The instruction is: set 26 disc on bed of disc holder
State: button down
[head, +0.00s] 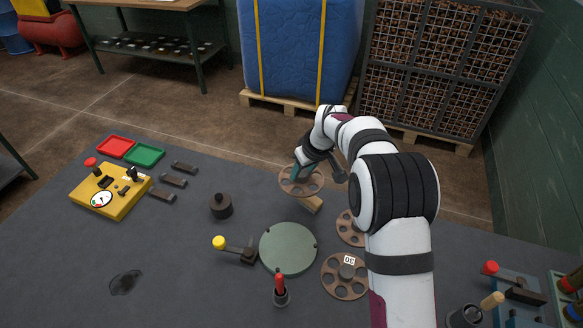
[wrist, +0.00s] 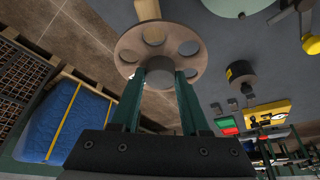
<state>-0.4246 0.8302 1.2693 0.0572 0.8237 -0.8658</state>
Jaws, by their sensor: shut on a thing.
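My gripper (head: 297,171) is shut on a brown disc (head: 313,187) with round holes around its hub, held above the back edge of the table. In the wrist view the gripper's green fingers (wrist: 160,80) grip the grey hub of this disc (wrist: 128,42). No number shows on it. The disc holder appears to be the round grey-green bed (head: 288,248), bare, to the front of the held disc. A lever with a yellow knob (head: 219,242) stands at its left and a red-handled clamp (head: 280,285) at its front.
A brown disc with a label like 30 (head: 331,279) lies right of the bed. Another disc (head: 346,229) is partly hidden by my arm. A wooden block (head: 314,204) is below the held disc. A dark knobbed weight (head: 220,207) and yellow gauge box (head: 105,192) stand left.

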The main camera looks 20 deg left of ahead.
jog(key=s+d+f+n+g+y, duration=0.15)
jog(key=s+n+g, duration=0.25)
jog(key=s+n, duration=0.85)
jog(key=shift+m+h, duration=0.25)
jog(key=shift+m, duration=0.6)
jog(key=shift+s+d+f, duration=0.1)
jog(key=shift+s+f, duration=0.15)
jog(key=shift+f, duration=0.95)
jog(key=shift+s+d+f, duration=0.1)
jog(key=shift+s+f, duration=0.2)
jog(key=shift+f, duration=0.9)
jog(key=shift+s+f, duration=0.25)
jog(key=shift+f, duration=0.95)
jog(key=shift+c, duration=1.6)
grip_release()
